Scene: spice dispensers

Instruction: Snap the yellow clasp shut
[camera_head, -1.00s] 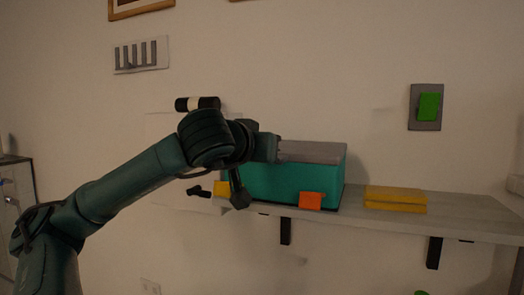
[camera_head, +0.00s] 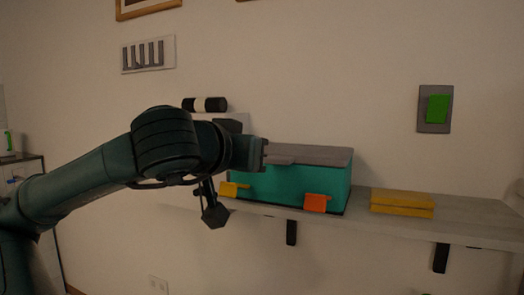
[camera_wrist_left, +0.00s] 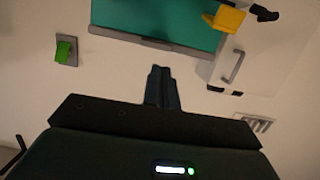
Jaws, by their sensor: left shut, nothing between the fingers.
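A teal box (camera_head: 285,186) with a grey lid (camera_head: 315,155) stands on the shelf, the lid lying down on it. The yellow clasp (camera_head: 234,189) is at the left of the box's front; an orange clasp (camera_head: 317,203) is further right. In the left wrist view the yellow clasp (camera_wrist_left: 225,18) shows at the top right, its tab sticking out from the box. I cannot tell whether it is latched. My left gripper (camera_head: 264,154) is shut and empty, above and right of the yellow clasp, in front of the lid's left part. Its closed fingers (camera_wrist_left: 162,88) point at the lid edge. My right gripper is out of view.
A yellow block (camera_head: 402,204) lies on the grey shelf (camera_head: 470,228) right of the box. A green switch (camera_head: 437,108) and a slotted panel (camera_head: 148,54) are on the wall. A black-and-white cylinder (camera_head: 205,104) is behind my arm. The shelf's right end is clear.

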